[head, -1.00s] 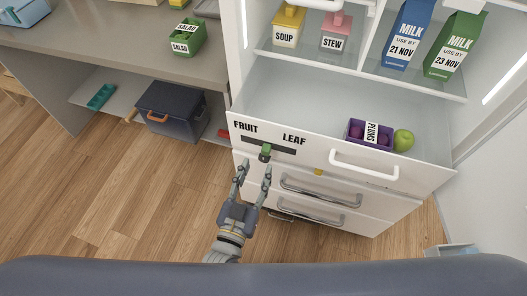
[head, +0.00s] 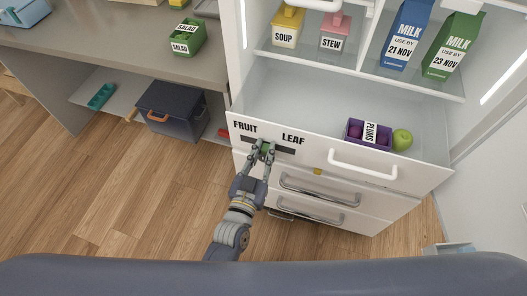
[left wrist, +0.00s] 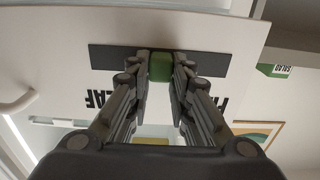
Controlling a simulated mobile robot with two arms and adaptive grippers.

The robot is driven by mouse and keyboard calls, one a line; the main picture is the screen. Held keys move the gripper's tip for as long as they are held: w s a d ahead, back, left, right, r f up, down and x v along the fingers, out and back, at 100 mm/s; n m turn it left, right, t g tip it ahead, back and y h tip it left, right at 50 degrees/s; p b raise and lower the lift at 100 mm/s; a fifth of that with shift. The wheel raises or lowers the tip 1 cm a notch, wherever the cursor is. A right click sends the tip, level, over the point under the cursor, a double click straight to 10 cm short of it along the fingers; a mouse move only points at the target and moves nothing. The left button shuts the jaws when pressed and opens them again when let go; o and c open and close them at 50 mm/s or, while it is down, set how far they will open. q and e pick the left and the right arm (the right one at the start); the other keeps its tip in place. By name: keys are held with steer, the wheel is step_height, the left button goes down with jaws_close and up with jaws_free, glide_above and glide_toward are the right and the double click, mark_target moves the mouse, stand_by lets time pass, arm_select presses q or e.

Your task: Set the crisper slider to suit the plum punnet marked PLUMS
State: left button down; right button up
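The crisper drawer (head: 300,160) is pulled out, with FRUIT at the left and LEAF at the right on its white front. Below the labels is a dark slot (head: 287,151) with a green slider knob (head: 265,149) near its middle. The slot also shows upside down in the left wrist view (left wrist: 110,58), with the knob (left wrist: 161,68) between my fingertips. My left gripper (head: 264,147) is shut on the knob, one finger on each side. The purple punnet (head: 355,131) marked PLUMS sits in the drawer, holding dark plums. My right gripper is out of view.
A green apple (head: 402,139) lies beside the punnet. A white drawer handle (head: 364,170) is right of the slider. Metal-handled drawers (head: 320,190) are below. A dark blue box (head: 170,110) stands on the low shelf at left. Open wooden floor lies at left.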

arm_select(q)
steer(key=a, duration=0.2)
steer(key=w+a+p, duration=0.1)
steer(key=a, duration=0.1)
steer(key=w+a, duration=0.1)
steer(key=a, duration=0.1)
steer(key=c, duration=1.4)
jaws_free()
steer(key=shift+a, duration=0.2)
steer(key=shift+c, duration=0.2)
steer(key=shift+s+d, duration=0.1)
steer(key=shift+s, duration=0.3)
glide_toward(245, 137)
steer(key=v, duration=0.5)
steer(key=shift+s, duration=0.3)
